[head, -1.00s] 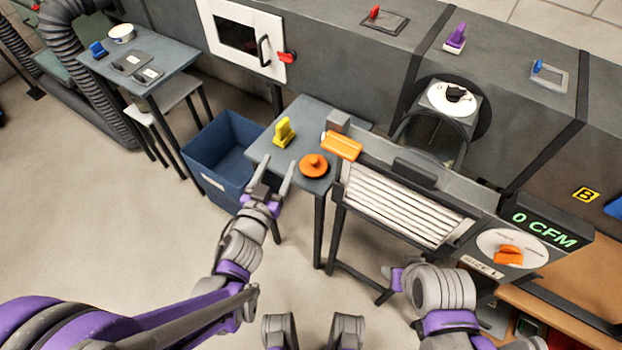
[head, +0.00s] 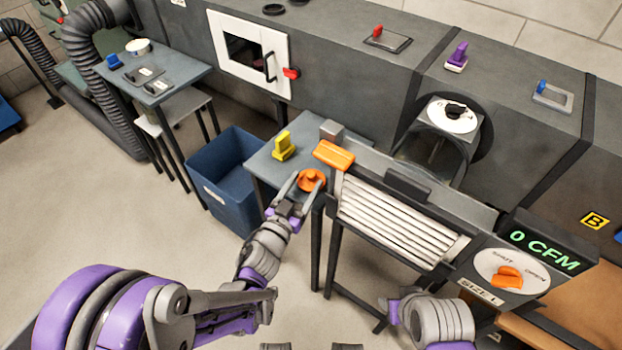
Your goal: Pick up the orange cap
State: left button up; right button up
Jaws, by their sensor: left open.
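The orange cap (head: 311,180) is a round disc with a raised knob. It lies near the front right corner of the small grey table (head: 262,166). My left gripper (head: 299,189) is open, with its two fingers at the near side of the cap. One finger is at the cap's left and the other at its lower right. I cannot tell whether they touch it. My right arm (head: 436,318) shows at the lower right, but its gripper fingers are not visible.
A yellow block-like piece (head: 284,147) stands on the same table, left of the cap. An orange handle (head: 334,155) on the louvred unit (head: 400,222) is close to the cap's right. A blue bin (head: 229,189) stands left of the table.

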aim_at(309, 177)
pick_arm(q)
jog(key=x, duration=0.4)
grip_shut()
